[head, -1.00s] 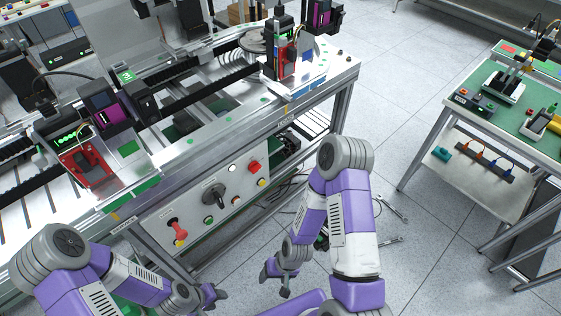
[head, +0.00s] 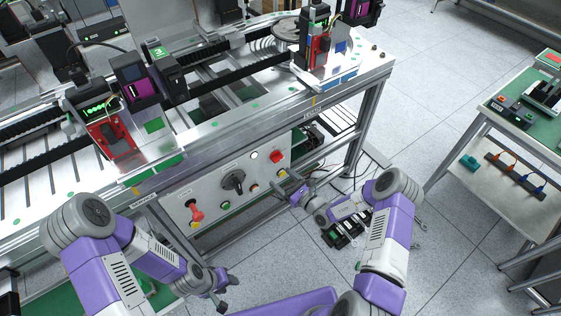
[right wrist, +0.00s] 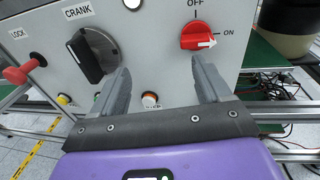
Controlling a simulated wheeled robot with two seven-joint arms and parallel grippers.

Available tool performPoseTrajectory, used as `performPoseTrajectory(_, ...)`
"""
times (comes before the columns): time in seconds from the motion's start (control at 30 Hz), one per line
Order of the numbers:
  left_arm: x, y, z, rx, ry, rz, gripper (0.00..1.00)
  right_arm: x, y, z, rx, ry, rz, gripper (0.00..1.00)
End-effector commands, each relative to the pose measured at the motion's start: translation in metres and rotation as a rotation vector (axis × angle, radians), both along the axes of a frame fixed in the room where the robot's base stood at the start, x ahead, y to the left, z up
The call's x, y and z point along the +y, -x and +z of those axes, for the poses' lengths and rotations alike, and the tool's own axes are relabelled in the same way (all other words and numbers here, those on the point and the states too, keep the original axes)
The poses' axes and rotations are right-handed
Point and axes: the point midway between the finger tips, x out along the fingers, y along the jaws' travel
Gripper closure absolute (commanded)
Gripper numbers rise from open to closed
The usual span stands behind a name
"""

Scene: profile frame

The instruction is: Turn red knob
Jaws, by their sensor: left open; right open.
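The red knob (head: 277,157) is at the upper right of the grey control panel (head: 212,205) on the machine's front. In the right wrist view the red knob (right wrist: 196,36) sits below "OFF", with its white arrow pointing right at "ON". My right gripper (head: 286,186) is open and empty in front of the panel, below the knob. In the right wrist view its fingers (right wrist: 160,72) are apart and the knob lies ahead of the right finger, not between the fingers. My left gripper (head: 222,289) is open and empty, low in front of the machine.
A black crank switch (right wrist: 92,54) and a red lock handle (right wrist: 22,73) are left of the knob. Small push buttons, including an orange one (right wrist: 150,99), sit lower on the panel. Cables hang at its right. A green-topped side table (head: 530,125) stands at right.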

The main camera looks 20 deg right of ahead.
Motion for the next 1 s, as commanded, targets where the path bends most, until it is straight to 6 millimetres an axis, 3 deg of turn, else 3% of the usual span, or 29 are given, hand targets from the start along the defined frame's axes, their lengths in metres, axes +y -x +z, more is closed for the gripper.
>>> performPoseTrajectory(0.1, 0.000, 0.000, -0.001, 0.000, 0.000, 0.000, 0.57, -0.029, -0.014, 0.002, -0.030, -0.029, -0.122, 0.23)
performPoseTrajectory(0.2, 0.000, 0.000, -0.003, 0.000, 0.000, 0.000, 0.57, -0.036, -0.022, 0.003, -0.040, -0.036, -0.159, 0.23)
performPoseTrajectory(0.63, 0.000, 0.000, -0.022, 0.000, 0.000, 0.000, 0.57, -0.015, -0.079, 0.003, -0.043, -0.036, -0.157, 0.23)
performPoseTrajectory(1.0, 0.000, 0.000, -0.023, 0.000, 0.000, 0.000, 0.57, -0.012, -0.088, 0.004, -0.038, -0.038, -0.157, 0.23)
